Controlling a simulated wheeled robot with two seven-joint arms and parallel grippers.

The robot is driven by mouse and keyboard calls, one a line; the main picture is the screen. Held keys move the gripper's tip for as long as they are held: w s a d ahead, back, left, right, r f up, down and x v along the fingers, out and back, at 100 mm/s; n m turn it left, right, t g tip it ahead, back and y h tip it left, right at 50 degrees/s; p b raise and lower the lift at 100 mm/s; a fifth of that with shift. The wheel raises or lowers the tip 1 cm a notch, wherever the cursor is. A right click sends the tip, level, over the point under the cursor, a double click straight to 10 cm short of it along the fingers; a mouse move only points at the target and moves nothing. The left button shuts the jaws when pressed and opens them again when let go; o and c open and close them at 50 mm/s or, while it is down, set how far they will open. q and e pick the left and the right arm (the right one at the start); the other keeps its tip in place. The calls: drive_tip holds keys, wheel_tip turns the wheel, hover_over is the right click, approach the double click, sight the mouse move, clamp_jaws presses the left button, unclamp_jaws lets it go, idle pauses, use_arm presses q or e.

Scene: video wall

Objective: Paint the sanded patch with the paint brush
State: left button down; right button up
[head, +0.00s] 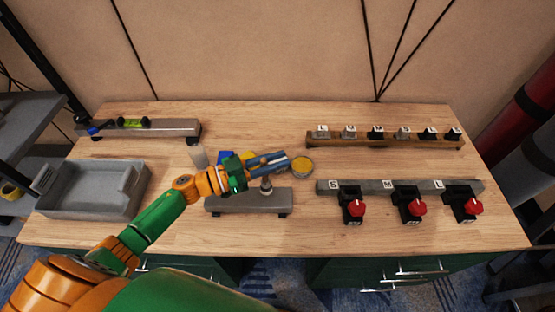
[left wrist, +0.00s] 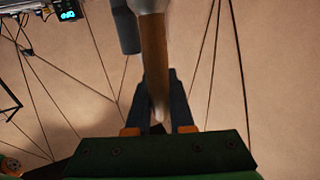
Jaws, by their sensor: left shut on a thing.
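My left gripper (head: 272,161) reaches over the middle of the workbench, above a low grey stand (head: 230,203). It is shut on a wooden handle, which I take to be the paint brush (left wrist: 154,55); the handle lies between the two dark fingers in the left wrist view. A pale grey part shows at its far end, cut off by the top edge. In the head view the fingers hide most of the brush. A round tin with a yellow top (head: 303,167) stands just right of the fingertips. I cannot make out the sanded patch. My right gripper is not in view.
A grey tray (head: 66,190) is at the left. A spirit level (head: 132,123) lies on a rack behind it. A rack of small lettered blocks (head: 385,141) and a bar with red knobs (head: 400,187) are at the right. Blue and yellow items sit partly behind my gripper.

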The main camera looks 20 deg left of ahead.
use_arm(q)
wheel_tip(320, 180, up, 4)
drive_tip(key=shift+d+f+p, duration=0.1)
drive_tip(key=shift+d+p, duration=0.05)
drive_tip(key=shift+p, duration=1)
drive_tip(key=shift+w, duration=0.1)
